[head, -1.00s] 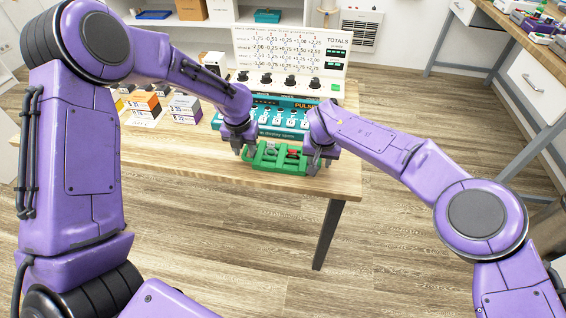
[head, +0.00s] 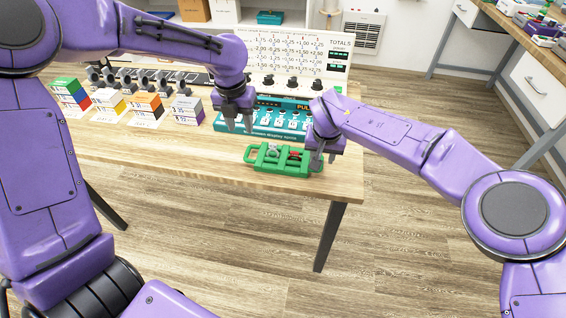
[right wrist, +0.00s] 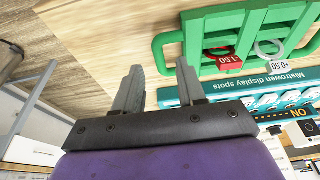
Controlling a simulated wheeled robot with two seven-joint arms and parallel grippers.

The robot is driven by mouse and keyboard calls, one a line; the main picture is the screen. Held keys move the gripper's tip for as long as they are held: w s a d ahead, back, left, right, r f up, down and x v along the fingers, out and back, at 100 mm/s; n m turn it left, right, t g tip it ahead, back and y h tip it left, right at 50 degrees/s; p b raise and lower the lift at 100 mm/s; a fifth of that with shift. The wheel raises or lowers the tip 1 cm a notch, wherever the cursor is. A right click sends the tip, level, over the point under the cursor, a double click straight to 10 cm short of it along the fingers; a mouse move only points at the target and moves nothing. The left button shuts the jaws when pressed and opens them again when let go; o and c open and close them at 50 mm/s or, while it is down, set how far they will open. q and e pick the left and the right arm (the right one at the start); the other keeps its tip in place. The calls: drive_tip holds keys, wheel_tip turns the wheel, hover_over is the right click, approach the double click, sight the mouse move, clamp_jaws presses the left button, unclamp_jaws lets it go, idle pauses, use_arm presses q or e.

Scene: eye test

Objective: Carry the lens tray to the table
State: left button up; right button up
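The green lens tray (head: 283,169) lies on the near right part of the wooden table (head: 190,163). It holds a ring lens with a red -1.50 tab (right wrist: 229,60) and one with a white +0.50 tab (right wrist: 270,62). My left gripper (head: 238,129) is open and empty, above and behind the tray's left end, apart from it. My right gripper (head: 321,163) is at the tray's right end. In the right wrist view its fingers (right wrist: 158,68) stand apart, with the end of the tray's handle near and partly between the tips; contact cannot be told.
A teal rack marked display spots (head: 262,122) stands just behind the tray, with a totals board (head: 300,50) behind it. Several small box stacks (head: 187,110) stand to the left. The tabletop's near left is clear. Another table (head: 505,40) is at the right.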

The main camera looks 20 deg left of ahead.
drive_tip(key=v, duration=0.8)
drive_tip(key=shift+s, duration=0.1)
